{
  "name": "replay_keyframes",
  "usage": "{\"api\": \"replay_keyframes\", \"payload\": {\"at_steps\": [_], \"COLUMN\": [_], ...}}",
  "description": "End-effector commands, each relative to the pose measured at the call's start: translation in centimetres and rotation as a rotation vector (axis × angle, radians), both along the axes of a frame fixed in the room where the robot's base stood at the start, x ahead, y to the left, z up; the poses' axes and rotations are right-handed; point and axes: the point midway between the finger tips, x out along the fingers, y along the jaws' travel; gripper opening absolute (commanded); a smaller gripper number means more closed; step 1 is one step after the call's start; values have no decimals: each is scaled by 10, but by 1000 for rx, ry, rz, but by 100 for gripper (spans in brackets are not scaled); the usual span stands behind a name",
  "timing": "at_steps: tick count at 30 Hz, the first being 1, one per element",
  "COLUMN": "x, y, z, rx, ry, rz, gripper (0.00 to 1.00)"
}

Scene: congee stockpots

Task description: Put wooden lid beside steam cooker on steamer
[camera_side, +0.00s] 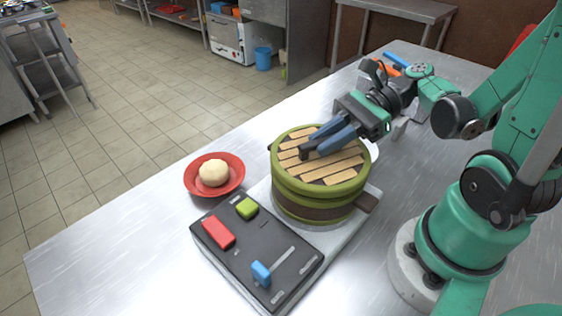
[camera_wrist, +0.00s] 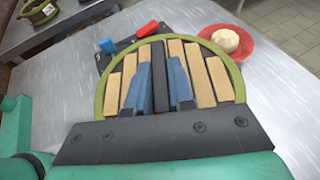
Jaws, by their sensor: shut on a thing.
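The round wooden lid (camera_side: 345,165) has pale slats and a green rim. In the side view it is level over the green steamer (camera_side: 315,207), lined up with its top; I cannot tell if a thin gap is left. My gripper (camera_side: 313,150) comes in from the right with blue fingers, over the lid's middle. In the wrist view the lid (camera_wrist: 215,78) fills the centre, and my gripper (camera_wrist: 160,85) has its fingers on both sides of the lid's dark central bar, shut on it. The steamer is hidden beneath the lid in that view.
A dark control panel (camera_side: 240,262) with red, green and blue pieces lies in front of the steamer. A red plate (camera_side: 190,180) with a pale bun (camera_side: 213,173) is to its left. A dark handle (camera_side: 367,202) sticks out at right. The metal table's left front is clear.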

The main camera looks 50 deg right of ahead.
Motion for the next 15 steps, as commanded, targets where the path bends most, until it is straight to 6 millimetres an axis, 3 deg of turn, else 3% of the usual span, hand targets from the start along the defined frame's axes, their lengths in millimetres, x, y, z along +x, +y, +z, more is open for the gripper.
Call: {"api": "replay_keyframes", "payload": {"at_steps": [8, 9, 12, 15], "x": [0, 0, 0, 0], "y": [0, 0, 0, 0], "z": [-1, -1, -1, -1], "rx": [0, 0, 0, 0], "ry": [0, 0, 0, 0], "rz": [0, 0, 0, 0], "gripper": [0, 24, 52, 55]}}
